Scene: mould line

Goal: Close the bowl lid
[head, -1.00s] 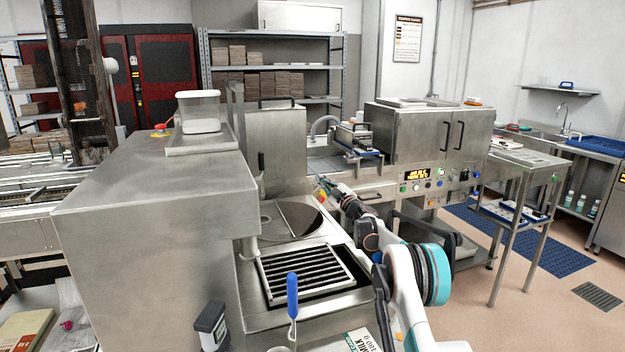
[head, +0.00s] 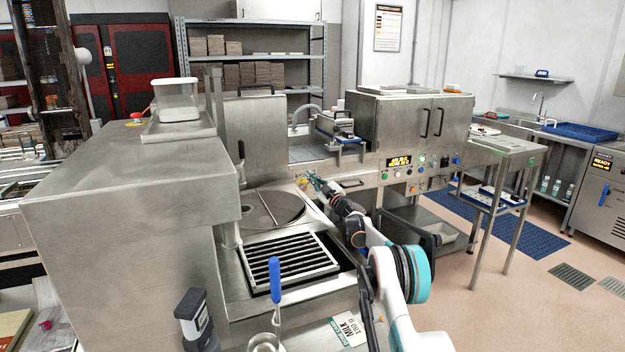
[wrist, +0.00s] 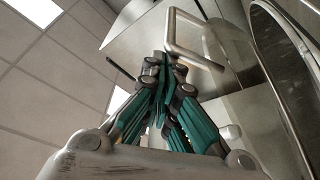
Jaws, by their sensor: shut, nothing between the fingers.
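The bowl lid (head: 254,135) is a flat steel panel standing upright behind the bowl, with a dark handle along its top. The round bowl (head: 285,207) is uncovered in the steel worktop, with a thin bar across it. My gripper (head: 312,178) is to the right of the lid and beyond the bowl's right side, apart from the lid's handle. In the wrist view my gripper (wrist: 165,62) has its fingers together and empty. A bent metal handle (wrist: 196,42) shows behind the fingers there; I cannot tell whether they touch it.
A black grate (head: 288,262) lies in front of the bowl, with a blue-handled tool (head: 275,280) nearer. A large steel housing (head: 120,210) stands at left, bearing a clear container (head: 177,98). A steel cabinet (head: 408,125) stands behind right. Floor at right is open.

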